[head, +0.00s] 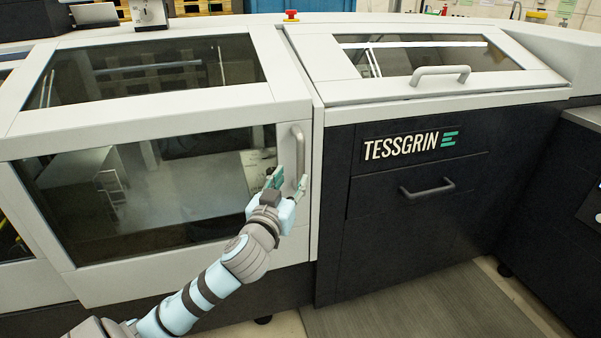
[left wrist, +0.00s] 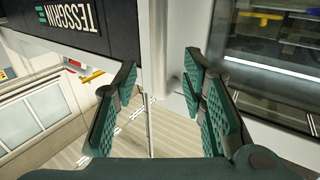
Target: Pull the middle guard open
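The middle guard (head: 90,277) is a light grey framed door with large dark windows, and it looks shut. Its upright grey handle (head: 299,150) is near its right edge. My left gripper (head: 287,182) is at the lower end of this handle, with its green fingers spread. In the left wrist view, the open left gripper (left wrist: 160,66) faces the pale frame, with the dark window to the right. I cannot tell whether the fingers touch the handle. My right gripper is not in view.
To the right is a dark TESSGRIN panel (head: 400,235) with a horizontal handle (head: 427,188). Above it is a windowed lid (head: 440,88) with a grey handle (head: 440,72). A red button (head: 291,15) stands on top. A grey mat (head: 425,305) lies on the floor in front.

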